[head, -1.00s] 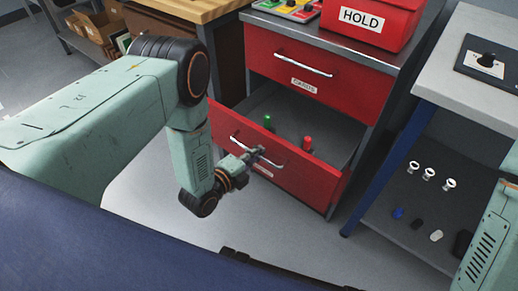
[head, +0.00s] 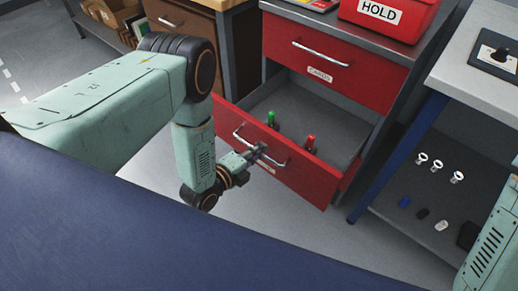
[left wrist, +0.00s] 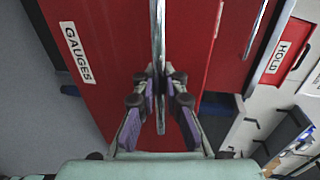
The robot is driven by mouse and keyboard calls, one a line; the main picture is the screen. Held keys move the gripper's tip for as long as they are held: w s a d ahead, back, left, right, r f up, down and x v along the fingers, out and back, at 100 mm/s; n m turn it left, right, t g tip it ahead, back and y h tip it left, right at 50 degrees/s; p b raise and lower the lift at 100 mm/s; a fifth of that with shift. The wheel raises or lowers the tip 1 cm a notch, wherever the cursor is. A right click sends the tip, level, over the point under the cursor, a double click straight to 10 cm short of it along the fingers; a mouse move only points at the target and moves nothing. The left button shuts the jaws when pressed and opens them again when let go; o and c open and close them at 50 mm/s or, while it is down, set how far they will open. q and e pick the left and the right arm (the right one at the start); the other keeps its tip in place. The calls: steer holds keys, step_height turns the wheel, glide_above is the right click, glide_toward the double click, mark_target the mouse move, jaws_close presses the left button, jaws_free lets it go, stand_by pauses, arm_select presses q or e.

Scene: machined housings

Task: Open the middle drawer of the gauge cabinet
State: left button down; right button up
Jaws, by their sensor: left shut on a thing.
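The red gauge cabinet (head: 340,75) has a top drawer labelled CARDS, which is closed. The drawer (head: 312,182) below it stands well open. Its front also shows in the left wrist view (left wrist: 100,90) with a GAUGES label. My left gripper (head: 257,153) is at this drawer's metal handle (head: 278,163), shut on it. In the left wrist view the handle bar (left wrist: 158,45) runs between the fingers (left wrist: 158,105). A green piece (head: 271,118) and a red piece (head: 310,142) stand inside the open drawer. Only part of my right arm shows; its gripper is out of view.
A red HOLD bin (head: 392,18) sits on the cabinet top. A bench (head: 480,75) with a lower shelf of small parts stands at the right. A wooden bench (head: 215,5) is at the left. Grey floor (head: 290,220) lies clear in front of the drawer.

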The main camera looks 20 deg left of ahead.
arm_select(q)
steer(key=shift+w+r, duration=0.1)
steer(key=shift+r, duration=0.1)
steer(key=c, duration=1.4)
jaws_free()
steer(key=shift+f, duration=0.1)
steer(key=v, duration=1.2)
steer(key=shift+d, duration=0.1)
